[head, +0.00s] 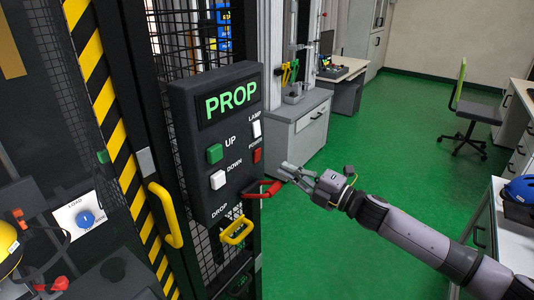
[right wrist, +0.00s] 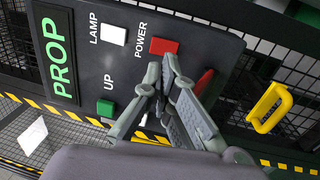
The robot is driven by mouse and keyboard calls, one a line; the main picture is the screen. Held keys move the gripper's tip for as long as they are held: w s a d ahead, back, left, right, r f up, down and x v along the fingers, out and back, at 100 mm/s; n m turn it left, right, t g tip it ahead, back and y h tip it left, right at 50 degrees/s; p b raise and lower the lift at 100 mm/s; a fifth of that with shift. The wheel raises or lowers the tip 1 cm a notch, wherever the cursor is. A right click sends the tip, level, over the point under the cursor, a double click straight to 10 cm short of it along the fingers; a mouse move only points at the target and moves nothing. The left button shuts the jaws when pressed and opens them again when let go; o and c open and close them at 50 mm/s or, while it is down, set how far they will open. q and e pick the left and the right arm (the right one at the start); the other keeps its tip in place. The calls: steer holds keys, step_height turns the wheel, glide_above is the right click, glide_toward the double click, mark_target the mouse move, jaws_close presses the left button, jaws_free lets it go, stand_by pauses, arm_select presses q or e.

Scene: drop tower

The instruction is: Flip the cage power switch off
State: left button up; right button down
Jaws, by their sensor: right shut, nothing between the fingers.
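The cage control box (head: 216,145) is a dark panel with a green-lit PROP display. The red POWER switch (head: 257,156) is at its right edge, below the white LAMP switch (head: 256,128). In the right wrist view, the red POWER switch (right wrist: 165,47) lies just beyond my fingertips. My right gripper (head: 287,172) is shut and empty, just right of the box and a little below the POWER switch. In the right wrist view, my right gripper (right wrist: 158,78) overlaps the panel; I cannot tell whether it touches. My left gripper is not in view.
A red lever (head: 266,190) sticks out from the box just below my right gripper. Green UP (head: 214,154) and white DOWN (head: 218,180) buttons are on the box. Yellow handles (head: 165,214) (head: 237,230) project nearby. Green floor (head: 400,130) is open to the right.

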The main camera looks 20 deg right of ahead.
mark_target(259, 151)
steer(key=p+x, duration=0.2)
steer(key=x, duration=0.4)
steer(key=shift+r, duration=0.15)
steer(key=shift+w+a, duration=0.35)
steer(key=shift+w, duration=0.1)
steer(key=shift+w+a, duration=0.1)
steer(key=shift+w, duration=0.05)
steer(key=r+p, duration=0.1)
steer(key=p, duration=0.2)
steer(key=shift+r+p, duration=0.2)
steer(key=shift+p, duration=0.1)
steer(key=shift+g+h+p, duration=0.3)
steer(key=shift+g+p, duration=0.1)
steer(key=shift+f, duration=0.15)
